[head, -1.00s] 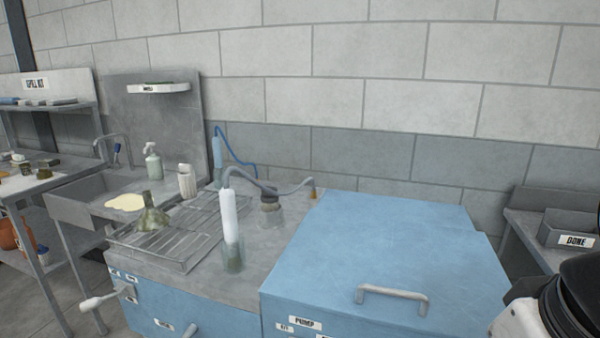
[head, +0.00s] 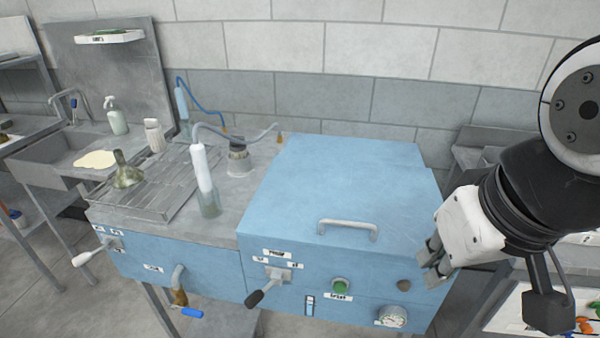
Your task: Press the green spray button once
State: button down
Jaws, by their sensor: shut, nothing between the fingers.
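The green spray button (head: 340,285) is a small round green cap on the front face of the blue cabinet (head: 335,190), above a small white label. My gripper (head: 432,268) is at the right of the head view, in front of the cabinet's right front corner. It is shut and holds nothing. It is to the right of the green button and clearly apart from it. Nothing hides the button.
A black-handled pump lever (head: 262,292) sticks out left of the button. A dark knob (head: 404,285) and a round gauge (head: 392,317) are to its right. A metal handle (head: 347,228) stands on the lid. A metal bench (head: 465,165) stands at the right.

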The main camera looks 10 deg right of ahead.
aim_at(339, 286)
jog(key=i+j+z, duration=0.1)
jog(key=j, duration=0.25)
jog(key=i+j+z, duration=0.1)
jog(key=j+z, duration=0.15)
jog(key=j, duration=0.45)
jog(key=j+z, duration=0.2)
jog(key=j, duration=0.45)
jog(key=j+z, duration=0.25)
jog(key=j, duration=0.45)
jog(key=j+z, duration=0.2)
jog(key=j, duration=0.5)
jog(key=k+j+z, duration=0.25)
jog(key=j, duration=0.4)
jog(key=i, duration=0.05)
